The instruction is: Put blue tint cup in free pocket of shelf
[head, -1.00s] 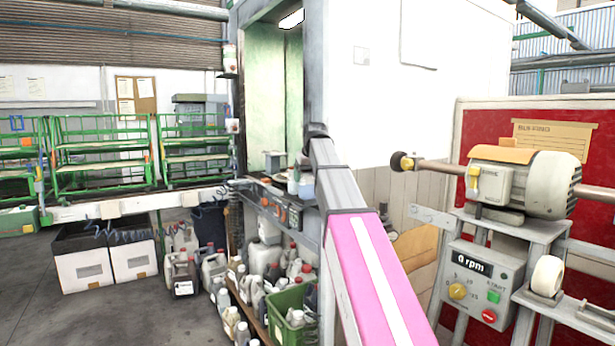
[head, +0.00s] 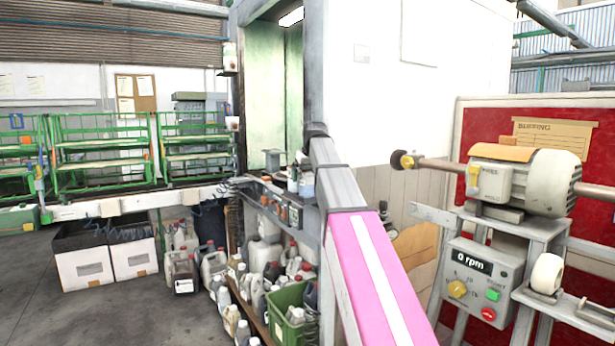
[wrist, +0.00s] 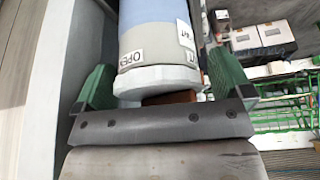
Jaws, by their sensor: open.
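In the wrist view a cylinder with a blue body (wrist: 148,10), a grey band marked "OPEN" and a white rim lies between my fingers; it looks like the blue tint cup. My gripper (wrist: 160,68) is open, with one green finger on each side of it. I cannot tell whether either finger touches it. In the head view a pale blue container (head: 307,186) stands on the shelf (head: 270,188) beside my arm. My gripper is hidden in the head view, and no free pocket can be made out.
Several bottles and jugs (head: 270,255) and a green crate (head: 285,305) stand below the shelf. A buffing machine (head: 525,180) with its control box (head: 475,285) is at the right. White boxes (head: 85,268) stand at the left. The floor (head: 110,315) in front is clear.

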